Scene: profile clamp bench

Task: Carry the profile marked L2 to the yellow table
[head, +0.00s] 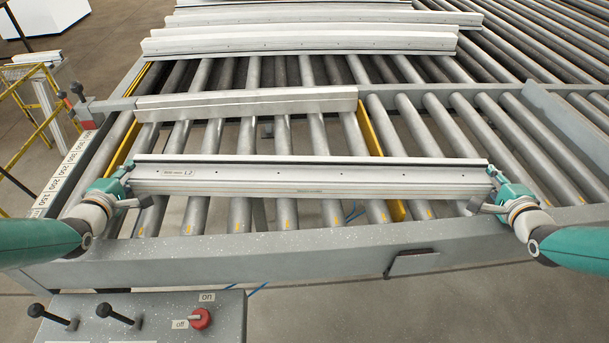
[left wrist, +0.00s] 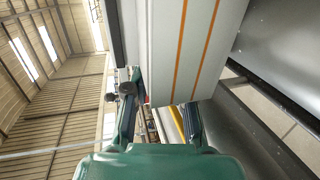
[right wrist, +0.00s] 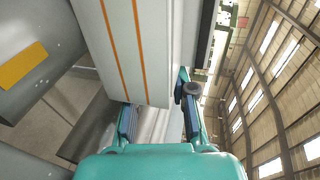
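A long grey profile (head: 310,176) spans the front of the roller bench, with a small label near its left end that seems to read L2. My left gripper (head: 127,184) is at its left end and my right gripper (head: 489,188) at its right end. In the left wrist view the profile end (left wrist: 170,60) sits between the fingers, which look closed on it. The right wrist view shows the same at the other end (right wrist: 135,60). The profile appears level and above the rollers; the exact gap is hard to tell. The yellow table (head: 38,112) stands at far left, partly cut off.
Another profile (head: 246,104) lies just behind, and several more (head: 300,43) lie further back. A grey front rail (head: 290,248) crosses below. A control box (head: 150,312) with levers and a red switch (head: 200,318) stands at the front left. Floor shows between bench and yellow table.

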